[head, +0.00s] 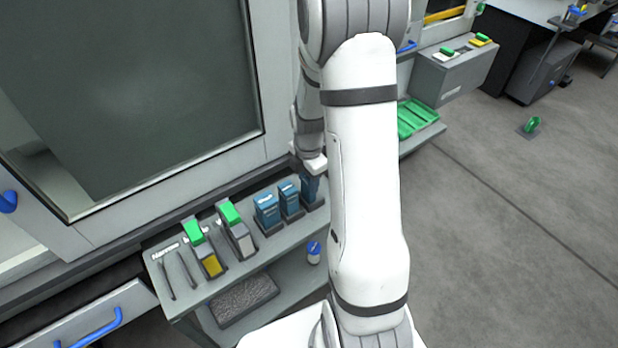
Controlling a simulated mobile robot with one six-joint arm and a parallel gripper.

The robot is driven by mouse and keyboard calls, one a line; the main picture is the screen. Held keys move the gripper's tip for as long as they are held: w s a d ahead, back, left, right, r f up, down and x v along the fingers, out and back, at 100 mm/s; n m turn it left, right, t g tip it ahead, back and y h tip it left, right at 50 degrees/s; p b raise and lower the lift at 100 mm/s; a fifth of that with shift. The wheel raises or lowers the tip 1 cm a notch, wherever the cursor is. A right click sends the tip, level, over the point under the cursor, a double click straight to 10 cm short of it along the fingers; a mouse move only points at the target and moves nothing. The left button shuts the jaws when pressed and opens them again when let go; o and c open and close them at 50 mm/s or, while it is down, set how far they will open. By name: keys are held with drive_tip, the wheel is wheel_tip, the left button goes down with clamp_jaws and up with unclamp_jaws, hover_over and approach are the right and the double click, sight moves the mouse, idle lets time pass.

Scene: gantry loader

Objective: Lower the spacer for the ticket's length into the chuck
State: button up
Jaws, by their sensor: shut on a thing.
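Three blue labelled blocks stand in a row of dark holders on the grey shelf: a left one (266,211), a middle one (289,200) and a right one (310,189). They look like the spacers, but their labels are too small to read. My gripper (313,174) points down at the right block and is shut on it; my forearm hides part of this spot. The block's lower end is at its holder, and I cannot tell whether it is clear of it. I cannot make out the chuck or the ticket.
A large framed window panel (150,100) rises behind. Green trays (415,118) lie right of my arm.

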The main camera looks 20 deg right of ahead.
drive_tip(key=shift+r+p, duration=2)
drive_tip(key=shift+r, duration=1.25)
drive_tip(key=shift+f, duration=0.1)
